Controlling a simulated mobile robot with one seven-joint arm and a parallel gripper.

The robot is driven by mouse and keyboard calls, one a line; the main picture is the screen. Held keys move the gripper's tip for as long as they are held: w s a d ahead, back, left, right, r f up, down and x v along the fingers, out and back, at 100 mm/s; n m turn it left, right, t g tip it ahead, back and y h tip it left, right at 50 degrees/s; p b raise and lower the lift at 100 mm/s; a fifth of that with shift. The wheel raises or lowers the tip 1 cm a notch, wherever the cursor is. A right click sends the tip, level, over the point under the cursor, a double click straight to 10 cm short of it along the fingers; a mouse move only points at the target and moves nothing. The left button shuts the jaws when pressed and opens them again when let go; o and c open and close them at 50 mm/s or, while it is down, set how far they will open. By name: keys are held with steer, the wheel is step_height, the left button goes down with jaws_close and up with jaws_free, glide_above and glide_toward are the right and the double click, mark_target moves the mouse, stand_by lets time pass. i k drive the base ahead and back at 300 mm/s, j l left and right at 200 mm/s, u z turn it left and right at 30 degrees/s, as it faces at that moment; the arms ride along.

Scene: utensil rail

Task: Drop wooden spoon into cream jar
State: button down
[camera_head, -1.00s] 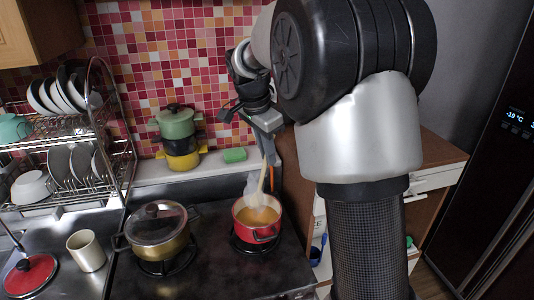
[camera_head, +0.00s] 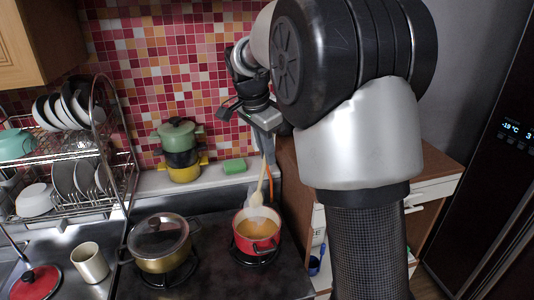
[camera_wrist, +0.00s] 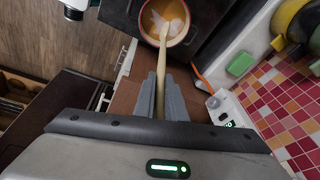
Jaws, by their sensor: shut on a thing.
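The wooden spoon (camera_head: 257,198) hangs from my gripper (camera_head: 267,148) with its bowl end down, over the red pot (camera_head: 256,248). In the wrist view, its pale handle (camera_wrist: 161,65) runs between the two grey fingers of my gripper (camera_wrist: 160,92), which are shut on it. The spoon's bowl end lines up with the pot in the wrist view and looks above the rim in the head view. The cream jar (camera_head: 90,264), a plain open cylinder, stands on the counter at the lower left, far from my gripper. The jar is not in the wrist view.
A lidded gold pot (camera_head: 160,245) stands on the stove between the jar and the red pot. Stacked pots (camera_head: 180,150) and a green sponge (camera_head: 235,166) sit on the back ledge.

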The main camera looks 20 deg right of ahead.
mark_target(91, 263)
steer(key=k+j+u, duration=0.2)
steer(key=u, duration=0.3)
steer(key=j+u, duration=0.5)
steer(key=k, duration=0.05)
